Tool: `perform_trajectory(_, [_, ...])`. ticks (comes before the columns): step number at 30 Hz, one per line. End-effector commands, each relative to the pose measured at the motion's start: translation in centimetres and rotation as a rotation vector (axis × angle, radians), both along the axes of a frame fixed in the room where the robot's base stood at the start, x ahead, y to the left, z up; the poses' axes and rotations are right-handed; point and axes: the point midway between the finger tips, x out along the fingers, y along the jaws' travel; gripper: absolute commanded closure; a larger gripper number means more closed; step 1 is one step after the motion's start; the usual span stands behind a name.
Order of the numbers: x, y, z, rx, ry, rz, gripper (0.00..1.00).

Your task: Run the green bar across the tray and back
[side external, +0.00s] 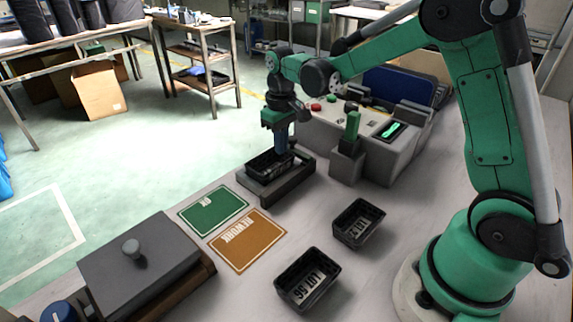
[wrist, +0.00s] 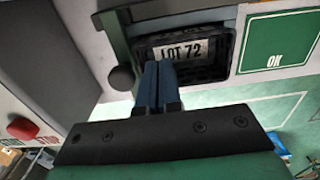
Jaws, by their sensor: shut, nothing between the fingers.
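A green bar (side external: 352,126) stands upright in a grey block (side external: 346,166), to the right of my gripper in the side view. A black tray (side external: 259,167) sits in a grey holder (side external: 284,189). The wrist view shows this tray (wrist: 208,71) with a white "LOT 72" label. My gripper (side external: 281,153) points down over the tray, its blue fingers shut and empty. In the wrist view the fingertips (wrist: 158,64) overlap the tray's near edge. Whether they touch the tray I cannot tell. The green bar is not clear in the wrist view.
A green mat (side external: 212,210) and an orange "REWORK" mat (side external: 247,242) lie left of the holder. Two more black trays, one (side external: 358,222) behind a "LOT 56" one (side external: 307,280), stand in front. A grey lidded box (side external: 138,265) is front left. A console (side external: 390,155) stands behind.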

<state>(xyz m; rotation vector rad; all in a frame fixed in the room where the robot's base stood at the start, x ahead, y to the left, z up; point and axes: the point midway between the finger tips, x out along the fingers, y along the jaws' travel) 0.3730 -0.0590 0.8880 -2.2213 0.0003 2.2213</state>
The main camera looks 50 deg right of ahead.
Motion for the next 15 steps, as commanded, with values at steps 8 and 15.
perform_trajectory(8, [0.0,-0.3,0.0,0.000,0.000,-0.001,1.00])
perform_trajectory(15, [0.0,-1.3,0.0,0.000,0.000,-0.002,1.00])
